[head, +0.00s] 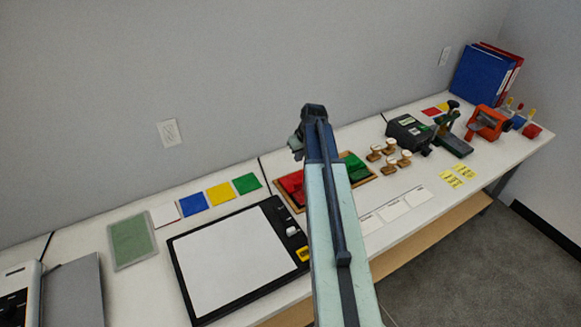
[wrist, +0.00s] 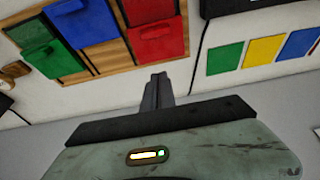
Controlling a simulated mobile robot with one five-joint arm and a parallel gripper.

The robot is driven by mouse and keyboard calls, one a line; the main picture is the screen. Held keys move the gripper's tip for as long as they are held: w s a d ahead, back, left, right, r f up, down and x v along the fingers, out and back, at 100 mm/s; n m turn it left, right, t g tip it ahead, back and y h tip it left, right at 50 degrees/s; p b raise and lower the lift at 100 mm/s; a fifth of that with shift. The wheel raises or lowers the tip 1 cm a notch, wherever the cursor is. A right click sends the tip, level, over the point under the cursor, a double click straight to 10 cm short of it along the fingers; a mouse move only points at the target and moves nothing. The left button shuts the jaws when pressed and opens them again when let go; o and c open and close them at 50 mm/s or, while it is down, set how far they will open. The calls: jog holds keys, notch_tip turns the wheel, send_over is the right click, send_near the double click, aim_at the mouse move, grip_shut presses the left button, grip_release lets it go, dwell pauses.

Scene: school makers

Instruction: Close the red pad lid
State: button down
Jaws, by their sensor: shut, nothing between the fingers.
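The red pad (wrist: 158,41) sits in a wooden tray in the wrist view, at the tray end nearest a row of coloured cards. A second, darker red panel (wrist: 148,10) adjoins it and is cut by the top edge. I cannot tell the lid's exact angle. In the head view the red pad (head: 291,187) shows left of my arm, which hides the tray's middle. My gripper (wrist: 158,80) is shut and empty, with its fingertips just beside the red panel in the picture; contact cannot be told. In the head view it is mostly hidden behind my arm.
Blue (wrist: 85,22) and green (wrist: 30,35) pads share the tray. Wooden-handled stamps (head: 391,152) stand right of it. A black-framed board (head: 240,262) and coloured cards (head: 219,194) lie left. The wall (head: 200,80) rises behind the table.

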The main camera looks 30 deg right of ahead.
jog(key=b, duration=1)
send_near(293, 176)
jog(key=x, duration=0.5)
jog(key=shift+w, duration=0.35)
jog(key=shift+s+f, duration=0.15)
jog(key=shift+f, duration=0.15)
jog(key=s, duration=0.1)
jog(key=s+r, duration=0.1)
jog(key=s, duration=0.1)
jog(key=shift+s+a+p, duration=0.15)
jog(key=shift+s+p, duration=0.15)
jog(key=shift+f, duration=0.1)
jog(key=s, duration=0.8)
jog(key=shift+s+a, duration=0.3)
jog(key=shift+s, duration=0.05)
jog(key=shift+f, duration=0.1)
